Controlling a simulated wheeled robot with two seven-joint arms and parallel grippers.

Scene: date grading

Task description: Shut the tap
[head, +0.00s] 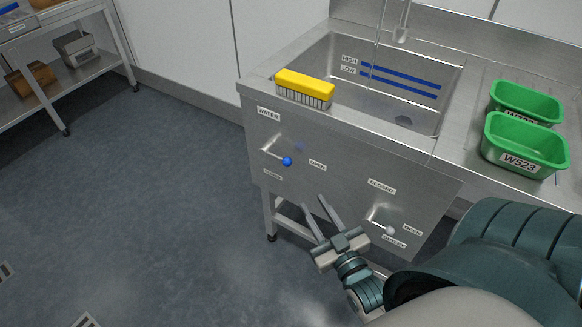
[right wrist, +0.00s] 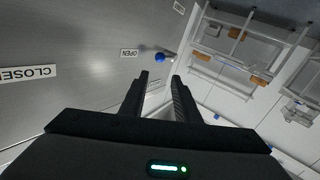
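The water tap's lever with a blue ball knob (head: 287,161) sits on the steel sink's front panel, under a WATER label. It points right, toward the OPEN label (head: 317,165). My right gripper (head: 312,203) is open and empty, below and right of the knob, apart from it. In the right wrist view the blue knob (right wrist: 160,57) is ahead of the two open fingertips (right wrist: 160,76), roughly in line with the gap between them. A thin vertical line hangs over the basin; I cannot tell whether it is running water. My left gripper is not in view.
A second lever with a pale knob (head: 390,230) is lower right on the panel, by the OUTLET label. A yellow brush (head: 305,86) lies on the sink's front rim. Green tubs (head: 525,139) stand on the right counter. The floor at left is clear.

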